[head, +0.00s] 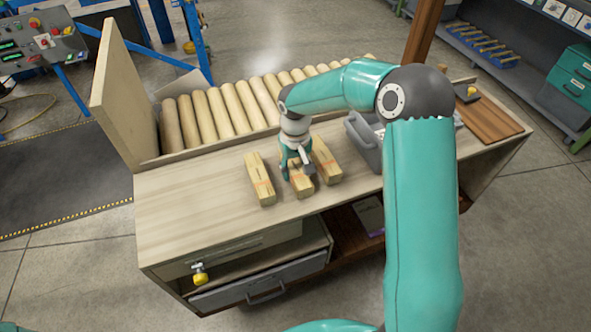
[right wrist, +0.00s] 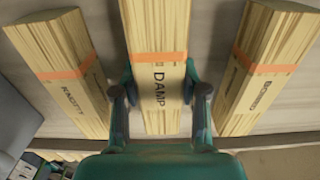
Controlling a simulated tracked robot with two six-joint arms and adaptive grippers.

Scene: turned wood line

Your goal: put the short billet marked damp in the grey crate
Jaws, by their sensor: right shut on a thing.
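The short billet marked DAMP (right wrist: 157,40) is a pale square wooden bar with an orange band. In the head view it is the middle billet (head: 302,189) of three on the bench, partly hidden by my gripper. My right gripper (head: 298,173) is over it, pointing down; in the right wrist view its fingers (right wrist: 160,88) are shut on the billet's two sides. I cannot tell whether the billet is clear of the bench top. The grey crate (head: 362,143) stands to the right, partly hidden behind my right arm. My left gripper is not in view.
Two similar billets flank the held one: one seemingly marked BOWED (head: 260,180) and one marked KNOTTY (head: 326,160). A rack of round rods (head: 215,110) lies behind, beside an upright board (head: 122,95). The bench front left (head: 190,220) is clear.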

